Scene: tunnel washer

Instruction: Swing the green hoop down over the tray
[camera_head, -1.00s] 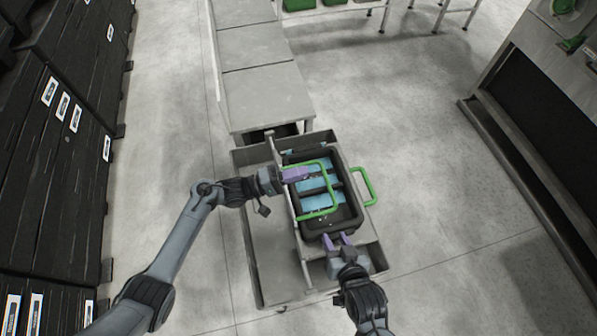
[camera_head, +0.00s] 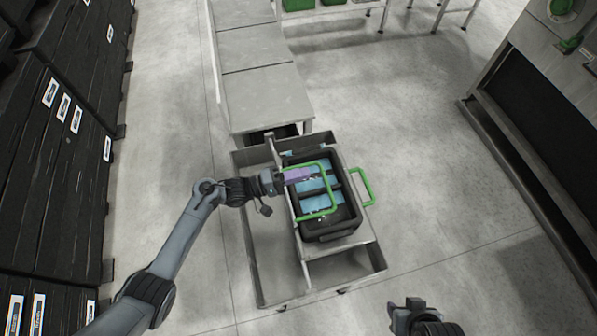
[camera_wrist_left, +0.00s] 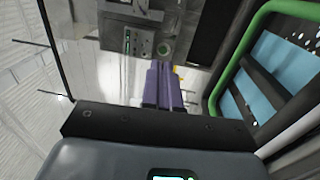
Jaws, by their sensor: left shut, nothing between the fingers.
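The black tray (camera_head: 332,231) sits in a grey cart and holds blue pieces. A green hoop (camera_head: 332,188) lies across the tray from its left side. A second green hoop (camera_head: 368,193) sticks out beyond the tray's right side. My left gripper (camera_head: 302,174) reaches in from the left; its purple fingers are shut and empty, over the tray's left part by the first hoop's far bar. Whether they touch the hoop I cannot tell. The left wrist view shows the shut fingers (camera_wrist_left: 162,86) beside a green hoop (camera_wrist_left: 233,57). Of my right arm only a dark part shows at the bottom.
The cart's left compartment (camera_head: 268,240) is empty. Grey tables (camera_head: 265,97) stand behind the cart. Black stacked cases (camera_head: 35,150) line the left. A machine with a dark panel (camera_head: 540,120) stands at right, with open floor between it and the cart.

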